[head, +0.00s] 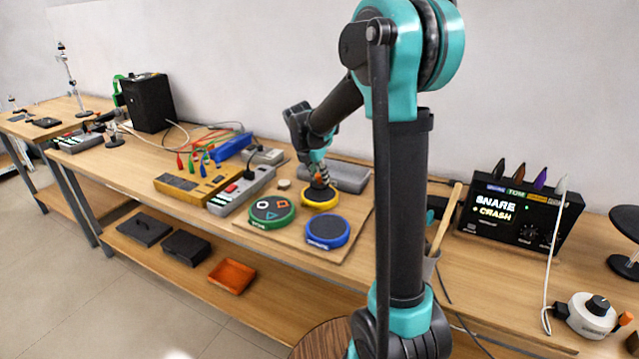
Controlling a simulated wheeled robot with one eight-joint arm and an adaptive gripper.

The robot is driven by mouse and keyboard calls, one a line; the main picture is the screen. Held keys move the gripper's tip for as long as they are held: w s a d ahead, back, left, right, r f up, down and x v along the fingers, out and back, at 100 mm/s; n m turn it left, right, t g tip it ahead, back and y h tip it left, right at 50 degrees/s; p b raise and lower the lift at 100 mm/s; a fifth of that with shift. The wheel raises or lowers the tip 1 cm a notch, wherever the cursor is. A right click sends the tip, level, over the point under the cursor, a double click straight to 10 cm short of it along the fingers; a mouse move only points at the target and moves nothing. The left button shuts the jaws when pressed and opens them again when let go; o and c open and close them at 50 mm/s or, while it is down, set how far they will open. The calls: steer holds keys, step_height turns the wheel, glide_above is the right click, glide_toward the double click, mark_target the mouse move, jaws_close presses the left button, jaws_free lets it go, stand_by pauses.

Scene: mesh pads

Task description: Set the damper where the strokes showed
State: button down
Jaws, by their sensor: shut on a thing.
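My gripper (319,184) is over the yellow-rimmed pad (321,203) on the board, pointing down. It is shut on a small dark piece, with a spot of orange beside the fingers. The piece is too small to name surely as the damper, and I cannot tell whether it touches the pad. A green-rimmed pad (271,212) with coloured shapes and a blue-rimmed pad (327,231) lie in front. A small beige disc (284,184) lies left of the yellow-rimmed pad. A black box (508,212) on the right shows "SNARE + CRASH" on its screen.
A grey box (240,190) and a yellow box (197,186) with coloured plugs stand left of the pads. A grey case (347,177) lies behind. An orange tray (231,276) is on the lower shelf.

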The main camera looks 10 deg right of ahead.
steer(key=shift+f, duration=1.4)
steer(key=shift+f, duration=0.1)
steer(key=c, duration=1.3)
jaws_free()
steer(key=v, duration=1.2)
